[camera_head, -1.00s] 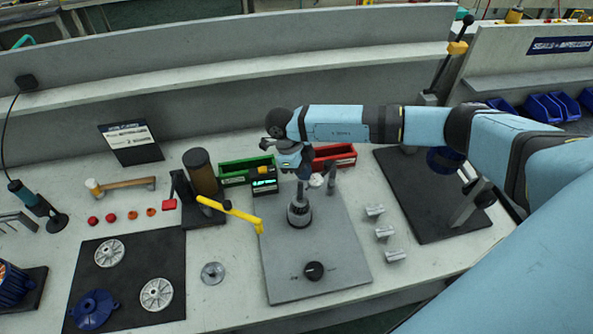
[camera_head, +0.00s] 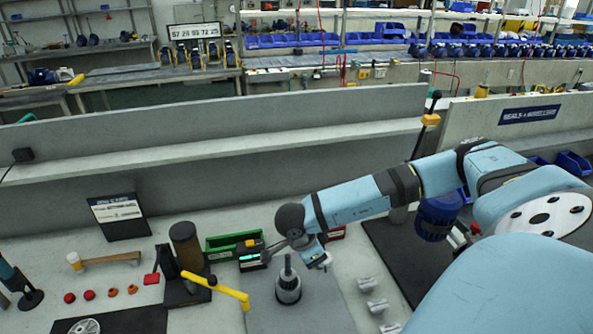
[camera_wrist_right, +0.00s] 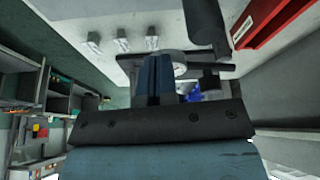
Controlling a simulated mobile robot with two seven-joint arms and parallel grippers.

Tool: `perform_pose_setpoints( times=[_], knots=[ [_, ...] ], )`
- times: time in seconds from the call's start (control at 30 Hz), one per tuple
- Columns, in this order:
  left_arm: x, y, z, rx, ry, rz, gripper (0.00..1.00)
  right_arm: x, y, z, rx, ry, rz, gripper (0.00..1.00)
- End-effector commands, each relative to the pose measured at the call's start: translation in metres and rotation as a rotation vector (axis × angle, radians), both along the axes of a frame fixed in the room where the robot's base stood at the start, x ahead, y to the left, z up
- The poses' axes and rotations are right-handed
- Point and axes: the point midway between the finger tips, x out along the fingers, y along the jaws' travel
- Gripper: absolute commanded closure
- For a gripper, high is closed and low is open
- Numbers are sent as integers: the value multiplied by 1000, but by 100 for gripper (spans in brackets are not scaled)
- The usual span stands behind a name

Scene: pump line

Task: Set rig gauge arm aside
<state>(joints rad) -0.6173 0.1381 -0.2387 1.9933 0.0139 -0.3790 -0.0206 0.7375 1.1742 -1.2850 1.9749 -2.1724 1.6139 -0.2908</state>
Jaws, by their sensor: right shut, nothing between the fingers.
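A small black gauge box (camera_head: 250,257) with a lit green display and a yellow top stands at the back left of the grey rig plate (camera_head: 300,318). A yellow bar (camera_head: 217,287) slants from a black stand toward the plate's left edge; I cannot tell whether it belongs to the gauge. A dark upright rig post (camera_head: 288,282) stands on the plate. My right gripper (camera_head: 323,262) is shut and empty, behind and right of the post and apart from the bar. Its closed fingers (camera_wrist_right: 155,70) show in the right wrist view. My left gripper is out of view.
A green tray (camera_head: 222,246) stands behind the gauge; a red tray (camera_wrist_right: 272,18) is in the right wrist view. Several metal blocks (camera_head: 377,305) lie right of the plate. A brown cylinder (camera_head: 186,247) and a mallet (camera_head: 104,260) are at the left. A low wall backs the bench.

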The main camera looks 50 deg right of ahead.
Motion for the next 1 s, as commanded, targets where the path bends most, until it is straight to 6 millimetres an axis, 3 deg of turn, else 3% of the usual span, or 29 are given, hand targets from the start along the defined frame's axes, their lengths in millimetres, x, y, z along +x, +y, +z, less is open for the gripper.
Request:
perform_pose_setpoints(
  times=[0.33, 1.0],
  knots=[
    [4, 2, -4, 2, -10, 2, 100, -10, -7, -2, -1, 1, -11, 100],
    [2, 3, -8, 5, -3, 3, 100, -11, -7, -2, 0, 2, -12, 100]
  ],
)
